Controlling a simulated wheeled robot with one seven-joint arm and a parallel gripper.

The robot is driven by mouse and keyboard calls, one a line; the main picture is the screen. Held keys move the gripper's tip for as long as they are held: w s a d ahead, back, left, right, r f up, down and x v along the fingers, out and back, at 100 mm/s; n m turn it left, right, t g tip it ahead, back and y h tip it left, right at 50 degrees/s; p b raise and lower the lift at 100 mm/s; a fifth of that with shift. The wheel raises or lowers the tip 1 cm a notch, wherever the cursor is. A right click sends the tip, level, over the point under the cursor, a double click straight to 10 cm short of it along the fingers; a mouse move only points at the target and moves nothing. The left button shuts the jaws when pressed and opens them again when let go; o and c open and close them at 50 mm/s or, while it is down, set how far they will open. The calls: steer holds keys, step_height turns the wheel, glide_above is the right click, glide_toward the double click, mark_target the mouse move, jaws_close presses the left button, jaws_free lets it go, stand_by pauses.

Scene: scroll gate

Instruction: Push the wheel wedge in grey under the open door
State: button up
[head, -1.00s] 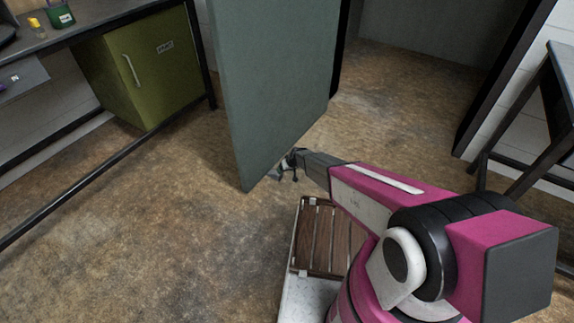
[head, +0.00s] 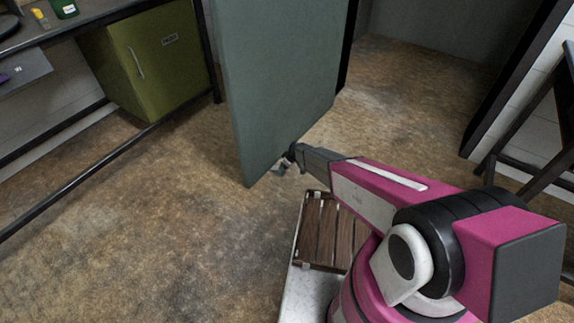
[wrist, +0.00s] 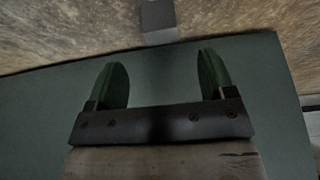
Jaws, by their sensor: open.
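The open door (head: 275,85) is a grey-green panel standing out into the room. My gripper (head: 284,165) is low beside the door's lower near edge, small and partly hidden by my wrist. In the wrist view my gripper (wrist: 165,80) is open, its two dark green fingers apart with nothing between them. The door (wrist: 50,115) fills much of the wrist view behind the fingers. A small grey block (wrist: 157,22), likely the wedge, shows at the door's edge, ahead of the finger gap and cut by the picture's top. I cannot tell whether it touches the door.
A green cabinet (head: 150,60) stands under the bench at the left. A dark rail (head: 100,172) runs near the floor there. A dark-framed table (head: 530,150) stands at the right. The brown floor (head: 150,240) is clear at the front left and beyond the doorway.

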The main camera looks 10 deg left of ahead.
steer(key=x, duration=1)
steer(key=shift+f, duration=0.1)
steer(key=c, duration=1.1)
steer(key=o, duration=1.1)
steer(key=v, duration=1.1)
